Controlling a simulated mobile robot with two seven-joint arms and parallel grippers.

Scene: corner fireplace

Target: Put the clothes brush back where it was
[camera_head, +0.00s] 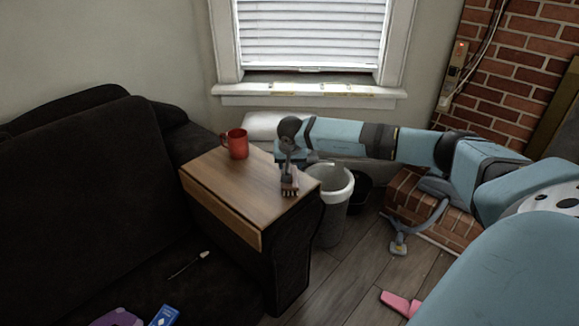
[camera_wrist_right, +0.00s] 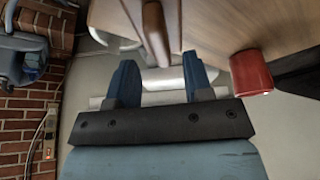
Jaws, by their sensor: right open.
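The clothes brush (camera_head: 289,185) is on the wooden top of the side table (camera_head: 228,180), near its right front edge. My right gripper (camera_head: 290,157) is just above it, at the end of the arm that comes in from the right. In the right wrist view the brush shows as a brown wooden piece (camera_wrist_right: 154,32), in line with the gap between my two blue fingers. The fingers are apart, with clear space between them. I cannot tell whether they touch the brush. My left gripper is not in view.
A red mug (camera_head: 238,144) stands on the table's far left part. A grey-white bin (camera_head: 333,200) stands right of the table. A dark sofa (camera_head: 80,190) fills the left. A brick hearth (camera_head: 452,226) and a grey object (camera_head: 399,243) are at the right.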

